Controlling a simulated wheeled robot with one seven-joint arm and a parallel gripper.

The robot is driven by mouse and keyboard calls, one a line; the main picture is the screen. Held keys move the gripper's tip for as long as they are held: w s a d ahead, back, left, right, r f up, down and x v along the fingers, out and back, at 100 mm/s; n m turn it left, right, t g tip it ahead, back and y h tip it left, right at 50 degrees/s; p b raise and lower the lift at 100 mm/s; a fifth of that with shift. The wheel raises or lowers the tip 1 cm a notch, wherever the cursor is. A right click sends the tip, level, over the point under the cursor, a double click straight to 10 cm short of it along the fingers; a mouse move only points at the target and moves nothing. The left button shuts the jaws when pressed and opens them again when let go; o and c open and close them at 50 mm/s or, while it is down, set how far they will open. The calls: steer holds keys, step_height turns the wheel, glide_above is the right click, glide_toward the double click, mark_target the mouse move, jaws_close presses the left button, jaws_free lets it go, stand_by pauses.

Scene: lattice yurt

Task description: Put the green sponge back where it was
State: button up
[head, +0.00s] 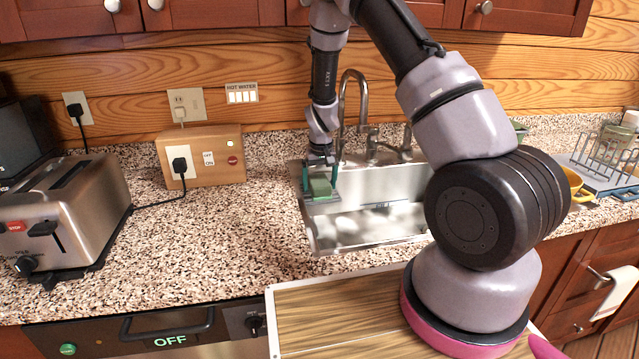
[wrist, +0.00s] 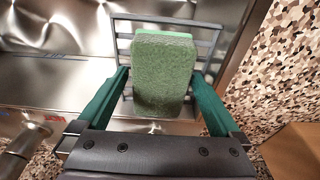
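The green sponge (head: 320,187) is a block on a small grey wire rack (head: 322,199) at the left end of the sink. In the wrist view the sponge (wrist: 164,75) lies over the bars of the rack (wrist: 205,42). My gripper (head: 320,176) points down over it, with one teal finger on each side. In the wrist view my gripper (wrist: 161,72) looks open, with a narrow gap at the left of the sponge. The right fingertip is very close to the sponge; contact there is unclear.
The metal sink (head: 370,222) lies right of the rack, with a tall faucet (head: 353,90) behind. A wooden socket box (head: 213,158) and a toaster (head: 75,210) stand to the left. The front left counter is clear.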

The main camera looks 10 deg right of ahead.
mark_target(321, 183)
step_height(321, 183, up, 12)
steer(key=s, duration=0.1)
steer(key=shift+s, duration=0.4)
stand_by(0.4)
